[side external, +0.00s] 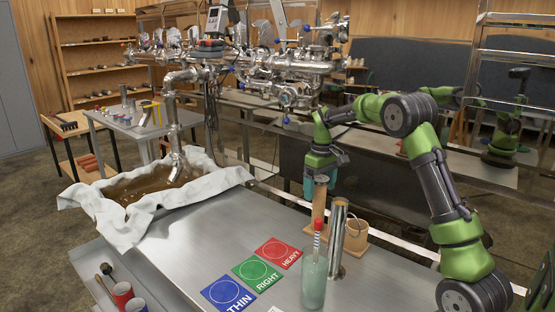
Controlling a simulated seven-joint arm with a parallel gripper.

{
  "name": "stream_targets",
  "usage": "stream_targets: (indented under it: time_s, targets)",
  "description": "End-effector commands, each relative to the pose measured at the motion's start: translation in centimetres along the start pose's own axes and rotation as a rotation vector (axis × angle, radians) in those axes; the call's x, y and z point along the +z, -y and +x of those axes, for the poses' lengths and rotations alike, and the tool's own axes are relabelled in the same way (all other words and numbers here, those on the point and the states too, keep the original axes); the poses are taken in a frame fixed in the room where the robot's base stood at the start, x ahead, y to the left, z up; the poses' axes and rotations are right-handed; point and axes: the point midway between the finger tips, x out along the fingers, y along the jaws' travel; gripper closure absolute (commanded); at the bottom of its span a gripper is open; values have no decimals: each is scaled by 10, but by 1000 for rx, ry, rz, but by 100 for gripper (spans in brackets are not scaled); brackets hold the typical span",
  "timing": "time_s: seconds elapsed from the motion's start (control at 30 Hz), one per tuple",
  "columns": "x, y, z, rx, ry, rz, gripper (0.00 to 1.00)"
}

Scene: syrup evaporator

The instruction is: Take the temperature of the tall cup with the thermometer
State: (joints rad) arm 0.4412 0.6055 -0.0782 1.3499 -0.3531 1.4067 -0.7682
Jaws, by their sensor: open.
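A tall steel cup (338,238), a narrow shiny cylinder, stands upright on the metal table. To its left and nearer the camera is a greenish glass jar (314,284). A thermometer (317,236) with a red-and-white top stands in the jar, its upper end above the rim; its lower part is hard to make out through the glass. My gripper (321,180) is above and behind the steel cup, pointing down over a wooden post (318,206). It is open and apart from the thermometer. Its fingertips are small and partly unclear against a teal patch.
A wooden block with a wire loop (355,236) is right of the cup. Blue THIN (228,294), green RIGHT (257,272) and red HEAVY (278,253) cards lie left of the jar. A cloth-lined basin (118,220) is at far left. Red cups (123,294) stand at front left.

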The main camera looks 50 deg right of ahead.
Motion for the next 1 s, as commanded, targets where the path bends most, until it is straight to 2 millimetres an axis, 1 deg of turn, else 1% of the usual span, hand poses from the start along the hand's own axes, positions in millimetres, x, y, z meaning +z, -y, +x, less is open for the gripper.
stream_targets:
  time_s: [0.1,0.33,0.63,0.67,0.87,1.0]
  targets:
    - [0,0,8,0,-1,0,10]
    - [0,0,9,0,-1,1,10]
    - [0,0,9,1,-1,0,56]
    - [0,0,9,1,-1,0,58]
    - [0,0,9,1,-1,0,59]
    - [0,0,5,1,-2,0,59]
